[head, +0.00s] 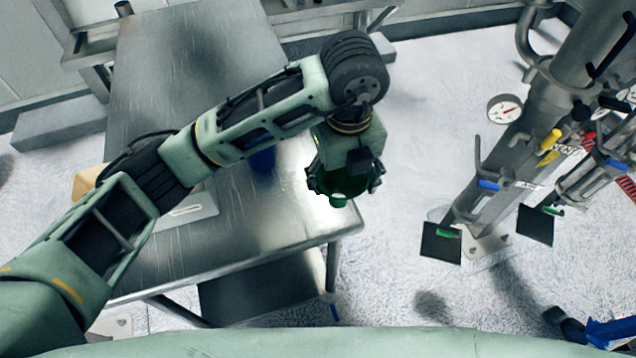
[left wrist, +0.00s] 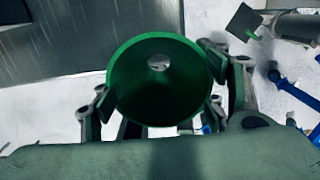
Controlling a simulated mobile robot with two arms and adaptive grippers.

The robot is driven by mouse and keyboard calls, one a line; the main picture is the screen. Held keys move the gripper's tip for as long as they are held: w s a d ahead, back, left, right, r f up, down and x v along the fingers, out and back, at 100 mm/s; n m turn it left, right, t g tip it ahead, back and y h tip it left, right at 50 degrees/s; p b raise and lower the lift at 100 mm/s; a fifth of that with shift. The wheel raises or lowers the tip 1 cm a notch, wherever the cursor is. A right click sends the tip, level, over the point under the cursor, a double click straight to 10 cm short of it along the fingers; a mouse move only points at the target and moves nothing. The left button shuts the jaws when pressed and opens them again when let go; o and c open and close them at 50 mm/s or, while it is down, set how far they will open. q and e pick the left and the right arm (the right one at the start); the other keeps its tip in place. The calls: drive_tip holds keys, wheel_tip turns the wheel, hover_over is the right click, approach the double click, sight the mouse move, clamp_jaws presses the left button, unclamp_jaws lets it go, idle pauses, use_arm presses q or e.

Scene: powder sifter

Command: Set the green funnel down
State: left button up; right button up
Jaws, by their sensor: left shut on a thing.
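The green funnel (head: 338,194) is held in my left gripper (head: 343,182), above the right front corner of the steel table (head: 270,235). In the left wrist view the funnel (left wrist: 160,100) shows its round open mouth, with a pale hole at its centre. The fingers of my left gripper (left wrist: 160,105) stand on both sides of the funnel and are shut on it. In the left wrist view the table (left wrist: 90,40) lies beyond and to the left of the funnel, with pale floor below it. The gap between funnel and table cannot be told. My right gripper is not in view.
A blue object (head: 263,160) stands on the table, partly behind my left arm. A tan box (head: 88,183) and a flat grey item (head: 187,213) lie at the table's left. Pipes with a gauge (head: 504,109) and coloured valve handles stand at the right. The table's far part is clear.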

use_arm(q)
drive_tip(key=w+a+f+p, duration=0.1)
drive_tip(key=f, duration=0.1)
drive_tip(key=w+a+f+p, duration=0.1)
drive_tip(key=a+f, duration=0.1)
drive_tip(key=w+a+f+p, duration=0.1)
drive_tip(key=w+f, duration=0.1)
drive_tip(key=f, duration=0.1)
drive_tip(key=shift+a, duration=0.35)
drive_tip(key=shift+f, duration=0.3)
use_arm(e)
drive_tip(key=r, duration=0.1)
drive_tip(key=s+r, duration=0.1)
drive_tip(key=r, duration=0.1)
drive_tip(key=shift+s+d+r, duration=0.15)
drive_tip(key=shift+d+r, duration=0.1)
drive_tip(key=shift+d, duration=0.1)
use_arm(q)
drive_tip(key=shift+f, duration=0.1)
drive_tip(key=shift+f, duration=0.15)
drive_tip(key=o, duration=1.2)
drive_tip(key=shift+c, duration=0.2)
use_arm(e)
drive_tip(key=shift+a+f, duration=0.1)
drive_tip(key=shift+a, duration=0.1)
